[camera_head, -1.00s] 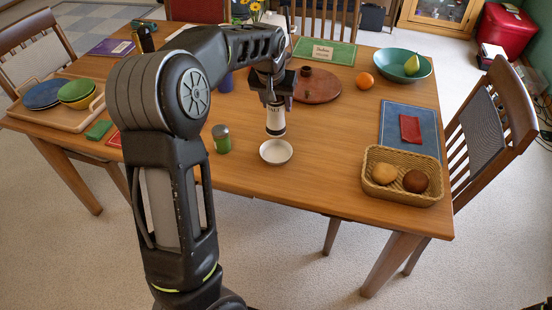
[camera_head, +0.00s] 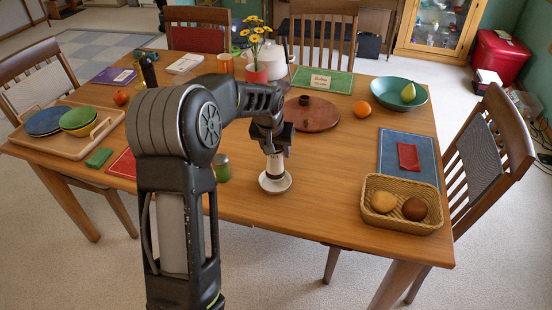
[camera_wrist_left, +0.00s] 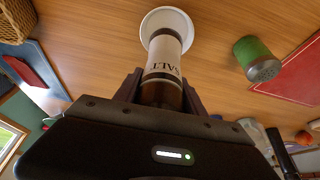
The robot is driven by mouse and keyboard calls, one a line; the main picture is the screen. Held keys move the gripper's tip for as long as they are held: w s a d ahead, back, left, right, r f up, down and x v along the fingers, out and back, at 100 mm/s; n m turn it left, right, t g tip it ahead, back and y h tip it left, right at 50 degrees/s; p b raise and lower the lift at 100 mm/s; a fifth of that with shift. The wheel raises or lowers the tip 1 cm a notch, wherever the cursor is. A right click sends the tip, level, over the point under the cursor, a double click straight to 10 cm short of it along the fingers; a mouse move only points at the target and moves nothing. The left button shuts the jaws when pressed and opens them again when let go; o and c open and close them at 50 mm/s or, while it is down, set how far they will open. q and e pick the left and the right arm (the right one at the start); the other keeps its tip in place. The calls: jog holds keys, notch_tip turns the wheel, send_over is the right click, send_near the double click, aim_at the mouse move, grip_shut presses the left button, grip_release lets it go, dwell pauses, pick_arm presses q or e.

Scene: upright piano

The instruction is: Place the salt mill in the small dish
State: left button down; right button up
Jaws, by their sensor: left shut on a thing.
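The salt mill (camera_head: 275,168) has a white band lettered "SALT" and dark ends. It stands about upright, its lower end within the small white dish (camera_head: 285,185) near the table's front edge. My left gripper (camera_head: 273,150) is shut on the upper part of the mill. In the left wrist view the salt mill (camera_wrist_left: 164,60) sits between the fingers of the gripper (camera_wrist_left: 160,92), and the small dish (camera_wrist_left: 160,15) shows around its far end. Whether the mill's base bears on the dish is hard to tell. My right gripper is not in view.
A wicker basket (camera_head: 405,221) with two rolls is at the right. A round wooden board (camera_head: 322,116) lies behind the mill. The table between dish and basket is clear.

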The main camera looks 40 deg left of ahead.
aim_at(276, 159)
pick_arm(q)
jog(key=shift+f, duration=1.8)
jog(key=shift+f, duration=0.1)
jog(key=shift+f, duration=0.15)
jog(key=c, duration=0.7)
grip_release()
jog(key=shift+r, duration=0.35)
jog(key=v, duration=1.1)
jog(key=shift+s+d+r, duration=0.1)
jog(key=shift+s+r, duration=0.15)
jog(key=shift+r, duration=0.05)
